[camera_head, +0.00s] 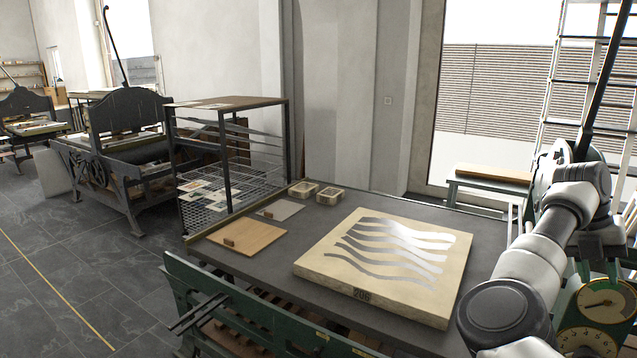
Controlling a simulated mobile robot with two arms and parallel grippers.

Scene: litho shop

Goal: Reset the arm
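My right arm (535,255) reaches up along the right side of the picture, its white and grey links beside the table's right end. Its far end (590,185) is bent and seen from behind, over a cluttered background. I cannot make out the fingertips there, so I cannot tell whether the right gripper is open or shut. I see nothing held. My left arm and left gripper are not in view.
A grey-topped table (250,267) holds a pale stone slab (330,262) with wavy marks, flat boards (258,238) and two small boxes (329,195). A wire rack (228,165) and press (125,150) stand left. Left floor is open.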

